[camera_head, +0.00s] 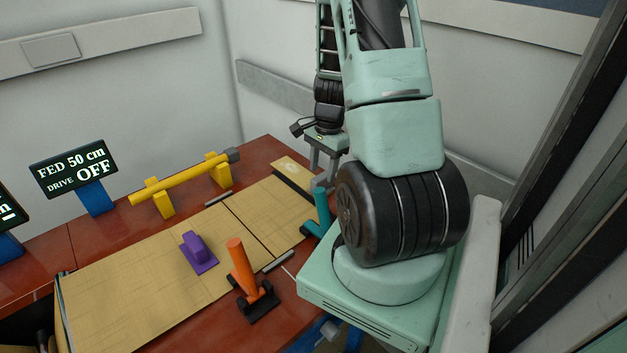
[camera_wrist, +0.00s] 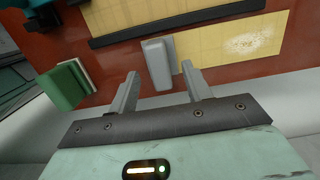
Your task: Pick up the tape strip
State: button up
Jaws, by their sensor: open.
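In the wrist view my gripper (camera_wrist: 160,72) is open, its two grey fingers apart. A pale grey block with a flat grey piece along its side (camera_wrist: 157,63) lies between and just beyond the fingertips, at the end of a tan sheet (camera_wrist: 205,65). I cannot tell whether this grey piece is the tape strip; nothing in view is clearly marked as tape. The fingers do not visibly grip it.
A green block with a white side (camera_wrist: 68,86) lies left of my fingers. The red-brown bench (camera_head: 262,150) holds a yellow roller stand (camera_head: 180,185), a purple handled block (camera_head: 198,252), an orange post (camera_head: 241,265) and a teal post (camera_head: 321,208).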

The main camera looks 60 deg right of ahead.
aim_at(322, 175)
jog(key=shift+a+f, duration=0.2)
jog(key=shift+f, duration=1.6)
grip_shut()
